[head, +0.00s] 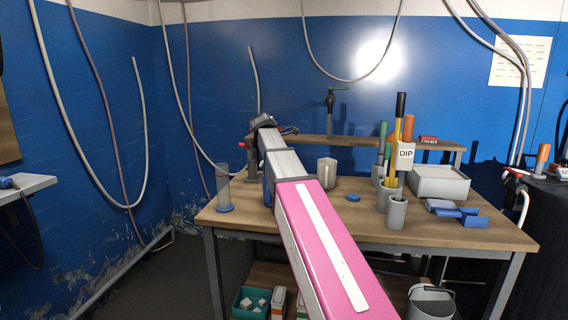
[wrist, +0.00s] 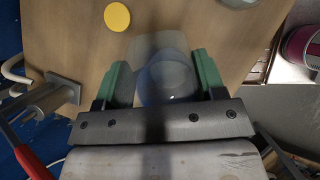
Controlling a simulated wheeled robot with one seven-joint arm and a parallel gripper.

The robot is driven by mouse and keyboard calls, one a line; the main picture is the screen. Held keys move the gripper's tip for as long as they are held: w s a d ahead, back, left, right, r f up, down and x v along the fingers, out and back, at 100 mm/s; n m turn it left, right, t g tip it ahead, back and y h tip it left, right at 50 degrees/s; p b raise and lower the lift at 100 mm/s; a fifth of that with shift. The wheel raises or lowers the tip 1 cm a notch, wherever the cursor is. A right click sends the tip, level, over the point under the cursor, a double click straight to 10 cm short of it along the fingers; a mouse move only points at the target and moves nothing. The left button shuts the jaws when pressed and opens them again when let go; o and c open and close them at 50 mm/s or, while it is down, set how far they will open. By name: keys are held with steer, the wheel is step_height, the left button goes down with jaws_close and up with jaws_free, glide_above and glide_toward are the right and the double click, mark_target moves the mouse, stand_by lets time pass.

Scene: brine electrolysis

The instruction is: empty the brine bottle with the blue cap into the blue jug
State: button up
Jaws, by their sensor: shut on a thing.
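In the wrist view my gripper (wrist: 154,88) has its two green fingers shut on a clear, faintly bluish round bottle (wrist: 168,78). The bottle stands out over the wooden table; I cannot tell its liquid level. A flat blue disc, like a cap (head: 353,197), lies on the table right of my arm. A blue object (head: 267,191), perhaps the blue jug, shows partly behind my arm. A pale grey jug (head: 326,172) stands to its right.
A clear cylinder with a blue base (head: 224,190) stands at the table's left. A yellow disc (wrist: 117,16) lies on the wood. A shelf (head: 365,142) runs behind.

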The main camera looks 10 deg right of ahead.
steer(key=y, duration=0.2)
steer(key=a+y, duration=0.2)
steer(key=y, duration=0.1)
steer(key=shift+s+r+g+y, duration=0.15)
steer(key=shift+r+g+y, duration=0.15)
steer(key=shift+r, duration=0.05)
